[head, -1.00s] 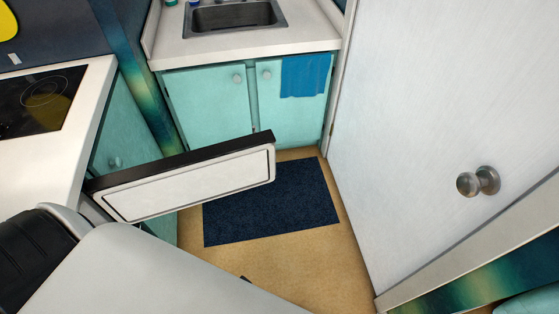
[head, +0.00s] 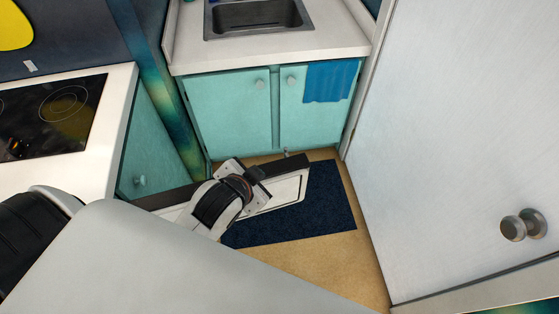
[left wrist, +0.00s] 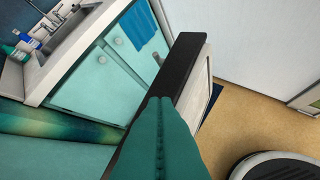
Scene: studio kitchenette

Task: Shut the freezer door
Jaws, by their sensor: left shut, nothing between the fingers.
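The freezer door (head: 288,190) stands open over the floor in the head view, a white inner panel with a black edge. In the left wrist view its black edge (left wrist: 190,62) runs up from the lower middle, with the white inner face to its right. My left gripper (head: 262,174) is in front of the door's middle in the head view and covers part of it. Its dark teal fingers (left wrist: 160,102) are shut and empty, overlapping the black edge in the wrist view. I cannot tell whether they touch it. The freezer's body is hidden. My right gripper is not in view.
A white counter with a black cooktop (head: 50,115) is at left. Teal sink cabinets (head: 230,108) with a blue towel (head: 330,80) stand behind the door. A dark blue mat (head: 325,205) lies on the floor. A large white door with a knob (head: 522,225) closes off the right.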

